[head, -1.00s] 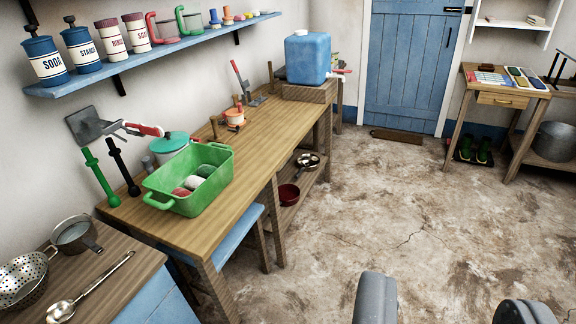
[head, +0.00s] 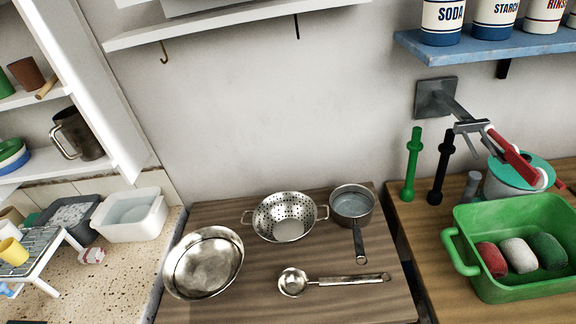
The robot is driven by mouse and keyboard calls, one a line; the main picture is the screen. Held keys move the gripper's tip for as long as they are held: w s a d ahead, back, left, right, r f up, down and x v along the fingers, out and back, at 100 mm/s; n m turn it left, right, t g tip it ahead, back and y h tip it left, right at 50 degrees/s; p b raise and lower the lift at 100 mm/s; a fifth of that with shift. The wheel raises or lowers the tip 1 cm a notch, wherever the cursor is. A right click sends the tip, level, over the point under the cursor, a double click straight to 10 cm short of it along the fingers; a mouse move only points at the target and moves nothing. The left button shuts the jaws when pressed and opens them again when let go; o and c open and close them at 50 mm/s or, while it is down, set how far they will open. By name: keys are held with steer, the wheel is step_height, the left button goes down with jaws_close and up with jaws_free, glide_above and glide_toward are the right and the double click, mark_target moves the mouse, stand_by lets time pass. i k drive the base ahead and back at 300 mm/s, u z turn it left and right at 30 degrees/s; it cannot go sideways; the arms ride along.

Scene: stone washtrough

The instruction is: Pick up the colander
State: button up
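The colander (head: 285,217) is a shiny metal bowl with small holes and two loop side handles. It sits upright and looks empty on the wooden counter (head: 330,301), near the wall. A wide metal bowl (head: 203,263) is at its left, and a small saucepan (head: 352,205) stands close at its right, handle toward the front. A metal ladle (head: 333,281) lies in front of it. My gripper does not show in this view.
At the right, a green tub (head: 520,245) holds red, white and green rolls. A wall bracket with a red handle (head: 515,155) juts out above. A white shelf (head: 235,22) with hooks hangs over the counter. A speckled worktop with a white basin (head: 130,215) is at left.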

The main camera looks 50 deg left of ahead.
mark_target(283, 218)
steer(key=u, duration=0.5)
steer(key=i, duration=0.9)
steer(key=u, duration=0.4)
